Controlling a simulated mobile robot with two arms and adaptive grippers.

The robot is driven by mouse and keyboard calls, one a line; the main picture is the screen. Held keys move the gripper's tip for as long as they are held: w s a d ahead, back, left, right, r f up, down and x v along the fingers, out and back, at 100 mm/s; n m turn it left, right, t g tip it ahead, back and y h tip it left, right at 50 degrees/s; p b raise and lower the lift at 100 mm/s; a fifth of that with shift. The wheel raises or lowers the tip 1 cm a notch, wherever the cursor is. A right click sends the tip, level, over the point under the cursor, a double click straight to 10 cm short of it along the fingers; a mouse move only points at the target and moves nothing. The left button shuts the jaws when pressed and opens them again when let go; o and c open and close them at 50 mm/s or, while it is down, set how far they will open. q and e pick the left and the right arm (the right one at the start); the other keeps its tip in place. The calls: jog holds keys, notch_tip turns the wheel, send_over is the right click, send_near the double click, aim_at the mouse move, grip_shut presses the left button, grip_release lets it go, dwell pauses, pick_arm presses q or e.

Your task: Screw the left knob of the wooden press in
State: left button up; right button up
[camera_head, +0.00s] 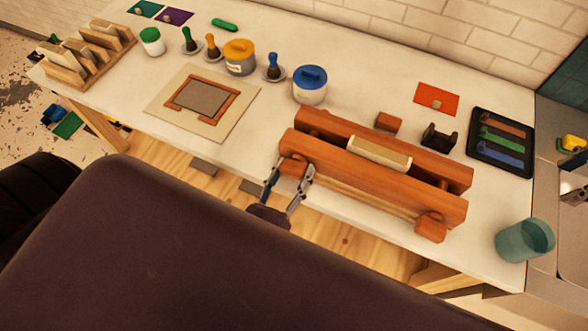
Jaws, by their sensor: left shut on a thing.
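The wooden press (375,175) lies on the front right part of the table, two long reddish-brown beams side by side with a pale block (379,153) between them. Its left knob (293,168) is a small wooden block at the front left end. The right knob (431,227) is at the front right end. My left gripper (288,178) reaches up from the table's front edge, its two fingers on either side of the left knob, shut on it. My right gripper is not in view.
A blue-lidded pot (310,86), a yellow-lidded pot (239,58) and brushes stand behind. A framed board (205,100) lies left of the press. A teal cup (525,240) stands near the right edge, below a black tray (501,142). A large dark part of mine fills the foreground.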

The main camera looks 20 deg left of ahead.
pick_arm(q)
jog(key=shift+s+d+f+m, duration=0.15)
jog(key=shift+s+f+m, duration=0.2)
jog(key=shift+m, duration=0.25)
jog(key=shift+f, duration=0.1)
jog(key=o, duration=0.9)
jog(key=shift+o, duration=1.3)
jog(key=shift+r, duration=0.4)
jog(key=shift+s, duration=0.1)
jog(key=s, duration=1.2)
